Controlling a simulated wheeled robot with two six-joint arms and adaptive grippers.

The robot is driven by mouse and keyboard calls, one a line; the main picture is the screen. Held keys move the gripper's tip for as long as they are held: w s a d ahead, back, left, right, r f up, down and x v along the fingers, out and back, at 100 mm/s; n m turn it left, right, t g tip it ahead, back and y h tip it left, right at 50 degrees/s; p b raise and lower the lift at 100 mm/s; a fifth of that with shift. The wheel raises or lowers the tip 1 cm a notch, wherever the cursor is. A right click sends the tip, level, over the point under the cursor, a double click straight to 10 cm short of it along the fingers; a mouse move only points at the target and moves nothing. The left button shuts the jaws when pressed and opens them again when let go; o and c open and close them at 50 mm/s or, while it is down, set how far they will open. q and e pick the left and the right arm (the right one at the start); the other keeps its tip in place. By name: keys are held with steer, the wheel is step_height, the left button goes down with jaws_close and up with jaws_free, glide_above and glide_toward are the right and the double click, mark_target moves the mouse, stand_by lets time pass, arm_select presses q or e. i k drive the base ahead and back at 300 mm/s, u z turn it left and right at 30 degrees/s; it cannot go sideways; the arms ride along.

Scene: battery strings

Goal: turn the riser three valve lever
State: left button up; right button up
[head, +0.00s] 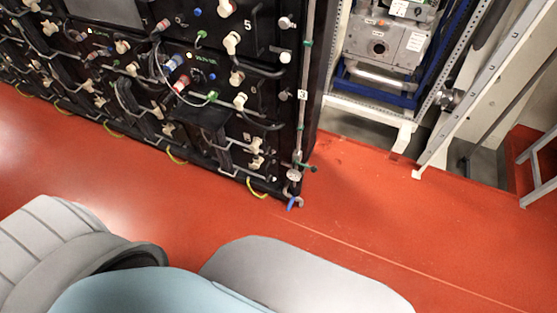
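A thin vertical riser pipe (300,125) runs down the right front edge of the black battery rack. A small white tag marked 3 (302,95) is on it. Near its foot is a round pale gauge (293,175), with a small dark green part (309,168) beside it. A small blue lever (291,203) sits at the bottom of the riser, just above the red floor. It looks tilted, but its exact angle is too small to tell. Neither of my grippers is in view.
The black battery rack (205,125) carries many cables and connectors, with yellow loops (257,188) at its foot. Right of it stand a blue-framed unit (380,85) and a leaning white ladder-like frame (470,95). The red floor (400,225) in front is clear. Parts of my body fill the bottom.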

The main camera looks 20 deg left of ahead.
mark_target(314, 169)
steer(key=z, duration=0.9)
steer(key=i, duration=2.75)
steer(key=u, duration=3.95)
steer(key=i, duration=0.5)
steer(key=z, duration=0.05)
